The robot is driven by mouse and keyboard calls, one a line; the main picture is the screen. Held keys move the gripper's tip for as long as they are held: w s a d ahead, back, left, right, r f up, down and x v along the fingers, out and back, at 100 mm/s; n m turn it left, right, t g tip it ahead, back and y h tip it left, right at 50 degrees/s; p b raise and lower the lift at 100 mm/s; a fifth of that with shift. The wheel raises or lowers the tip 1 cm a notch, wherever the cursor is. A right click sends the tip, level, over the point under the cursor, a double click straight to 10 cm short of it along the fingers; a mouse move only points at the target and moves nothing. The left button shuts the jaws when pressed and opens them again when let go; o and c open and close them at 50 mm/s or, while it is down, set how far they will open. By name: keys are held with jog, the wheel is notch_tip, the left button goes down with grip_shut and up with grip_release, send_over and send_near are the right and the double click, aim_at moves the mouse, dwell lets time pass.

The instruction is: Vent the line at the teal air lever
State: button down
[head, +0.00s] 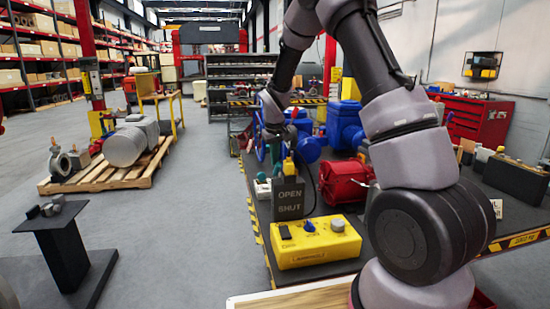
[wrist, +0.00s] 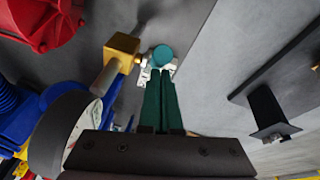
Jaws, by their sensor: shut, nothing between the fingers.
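The teal round knob of the air lever (wrist: 162,56) shows in the wrist view, above a small silver-white fitting (wrist: 146,73). My gripper (wrist: 161,76) is shut, its two dark green fingers side by side with nothing between them. The fingertips lie just below the teal knob in the picture and overlap the fitting; I cannot tell whether they touch. In the head view my gripper is low over the bench behind the OPEN/SHUT sign (head: 288,198), and its fingertips are hard to make out there.
A brass block (wrist: 122,46) and a pale-faced round gauge (wrist: 88,115) sit close left of the fingers. A red housing (head: 345,181), blue valve bodies (head: 343,125) and a yellow control box (head: 316,242) crowd the bench. Open floor lies left of the bench.

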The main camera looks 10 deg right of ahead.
jog(key=s+f, duration=0.2)
jog(key=s, duration=0.1)
jog(key=shift+s+f, duration=0.4)
jog(key=shift+f, duration=0.2)
jog(key=shift+s+f, duration=0.35)
jog(key=shift+f, duration=0.2)
jog(key=m, duration=0.3)
send_near(277, 165)
jog(key=shift+g, duration=0.4)
jog(key=x, duration=1.1)
jog(key=shift+w+a+f, duration=0.1)
jog(key=shift+w+f, duration=0.05)
jog(key=shift+f, duration=0.5)
